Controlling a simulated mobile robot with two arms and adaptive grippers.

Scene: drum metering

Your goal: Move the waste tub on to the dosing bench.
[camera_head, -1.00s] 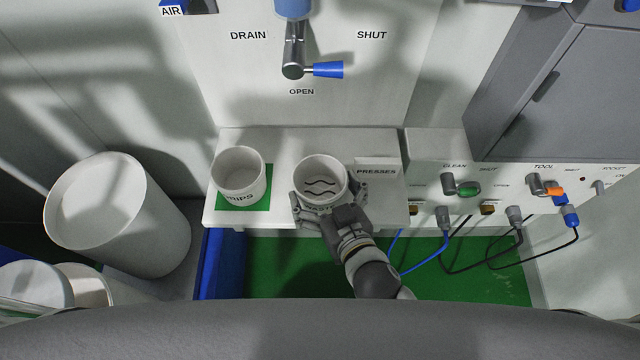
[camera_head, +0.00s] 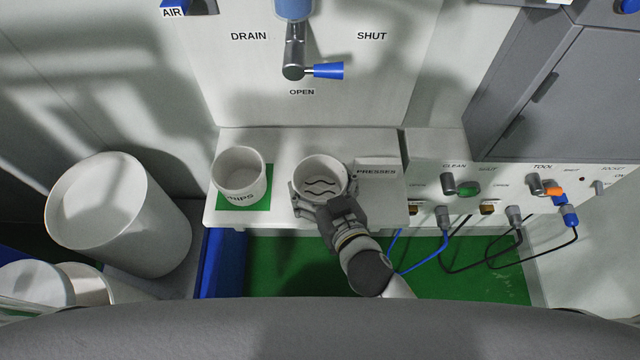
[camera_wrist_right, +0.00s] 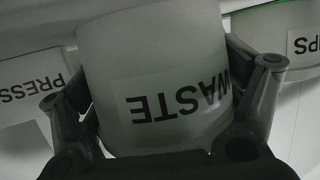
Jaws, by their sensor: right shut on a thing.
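The waste tub (camera_head: 320,172) is a white round open tub with dark wavy marks inside, on or just above the white dosing bench (camera_head: 290,150). I cannot tell whether its base touches the bench. Its WASTE label shows in the right wrist view (camera_wrist_right: 165,100), where the tub lies between the two fingers. My right gripper (camera_head: 320,200) is shut around the tub from its front side. The fingers hide part of the tub's wall. My left gripper is not in view.
A PRESSES label block (camera_head: 377,172) is close on the right. A drain valve with a blue handle (camera_head: 328,71) is on the panel behind. White drums (camera_head: 120,215) stand at the left.

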